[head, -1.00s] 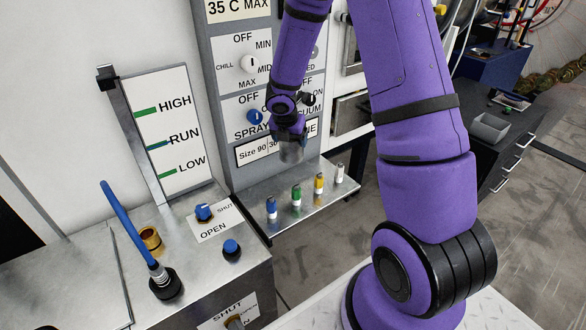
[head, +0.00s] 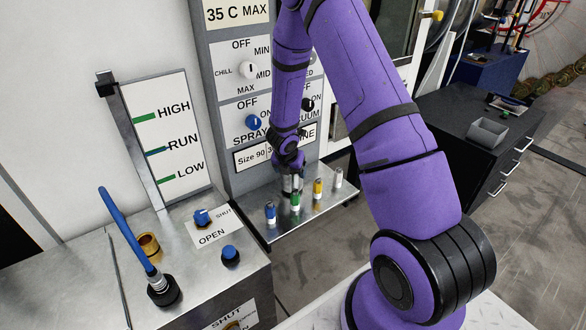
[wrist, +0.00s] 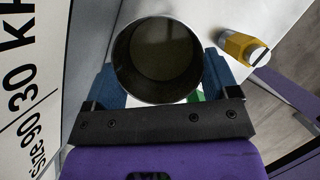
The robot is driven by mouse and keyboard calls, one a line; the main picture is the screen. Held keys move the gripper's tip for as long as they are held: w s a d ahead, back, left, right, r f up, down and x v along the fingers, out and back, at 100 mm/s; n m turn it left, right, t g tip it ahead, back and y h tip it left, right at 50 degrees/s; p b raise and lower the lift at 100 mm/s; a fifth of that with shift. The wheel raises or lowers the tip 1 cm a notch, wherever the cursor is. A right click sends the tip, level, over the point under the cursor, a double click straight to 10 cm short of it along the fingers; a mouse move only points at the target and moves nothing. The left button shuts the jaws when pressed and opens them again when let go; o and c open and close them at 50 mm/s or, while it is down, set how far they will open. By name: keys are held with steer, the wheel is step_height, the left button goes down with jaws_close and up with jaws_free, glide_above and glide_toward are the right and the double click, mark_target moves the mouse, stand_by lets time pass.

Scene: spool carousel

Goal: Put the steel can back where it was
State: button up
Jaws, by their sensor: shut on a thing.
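The steel can (head: 290,184) is a small grey metal cylinder, just above or on the steel shelf in the head view. My gripper (head: 289,172) is shut on it from above. In the wrist view, the can's open round mouth (wrist: 158,55) faces the camera between the blue fingers of my gripper (wrist: 162,84). The can looks upright. The head view does not clearly show whether its base touches the shelf.
The green one is close in front of the can. The panel with knobs (head: 250,68) rises behind. The shelf's front edge is open to the floor.

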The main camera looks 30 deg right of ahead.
steer(key=shift+w+d, duration=0.7)
steer(key=shift+d, duration=0.25)
steer(key=shift+d+f, duration=0.1)
steer(key=shift+f, duration=0.5)
steer(key=o, duration=1.2)
steer(key=shift+f, duration=0.15)
